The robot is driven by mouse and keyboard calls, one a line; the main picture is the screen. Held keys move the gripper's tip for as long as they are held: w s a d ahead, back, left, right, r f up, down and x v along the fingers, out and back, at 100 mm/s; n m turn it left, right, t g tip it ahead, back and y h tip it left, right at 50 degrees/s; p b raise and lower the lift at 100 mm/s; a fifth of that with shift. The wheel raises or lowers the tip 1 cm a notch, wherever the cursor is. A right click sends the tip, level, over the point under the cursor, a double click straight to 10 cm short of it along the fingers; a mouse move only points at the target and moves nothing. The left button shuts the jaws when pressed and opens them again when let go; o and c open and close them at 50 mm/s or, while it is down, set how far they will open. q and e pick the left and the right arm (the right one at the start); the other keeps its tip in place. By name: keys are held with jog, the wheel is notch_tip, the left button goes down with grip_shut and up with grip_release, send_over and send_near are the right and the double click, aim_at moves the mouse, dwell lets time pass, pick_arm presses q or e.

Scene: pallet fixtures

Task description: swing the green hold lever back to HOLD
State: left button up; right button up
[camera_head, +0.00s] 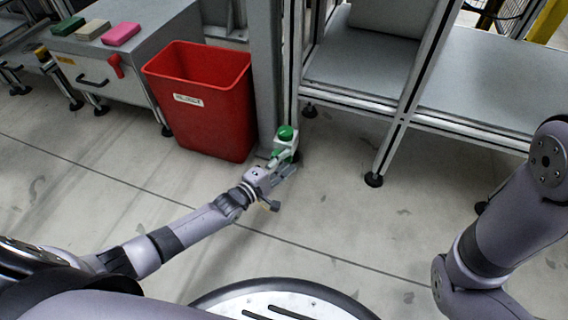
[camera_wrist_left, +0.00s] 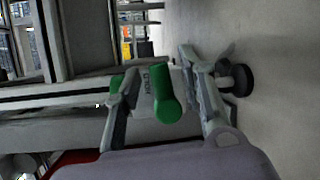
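The green hold lever (camera_head: 286,133) has a rounded green end and sits on a small white and green unit (camera_head: 287,150) at the foot of a grey post. In the left wrist view the lever (camera_wrist_left: 166,96) lies between my left gripper's fingers, with a visible gap on each side. My left gripper (camera_head: 281,167) is open at the unit; its fingers also show in the left wrist view (camera_wrist_left: 156,66). Small lettering on the white unit is too blurred to read surely. Only part of my right arm shows; its gripper is out of frame.
A red bin (camera_head: 204,105) stands just left of the post (camera_head: 266,70). Further left is a grey cabinet (camera_head: 135,55) with green, beige and pink blocks on top. A metal-framed bench (camera_head: 470,80) stands on the right. The floor in front is clear.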

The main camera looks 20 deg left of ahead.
pick_arm(q)
grip_shut()
dwell(0.3)
jog(key=shift+r+m+p, duration=0.1)
jog(key=shift+m+p, duration=0.3)
jog(key=shift+p, duration=0.5)
jog(key=shift+f+m, duration=0.3)
grip_release()
jog(key=shift+s, duration=0.1)
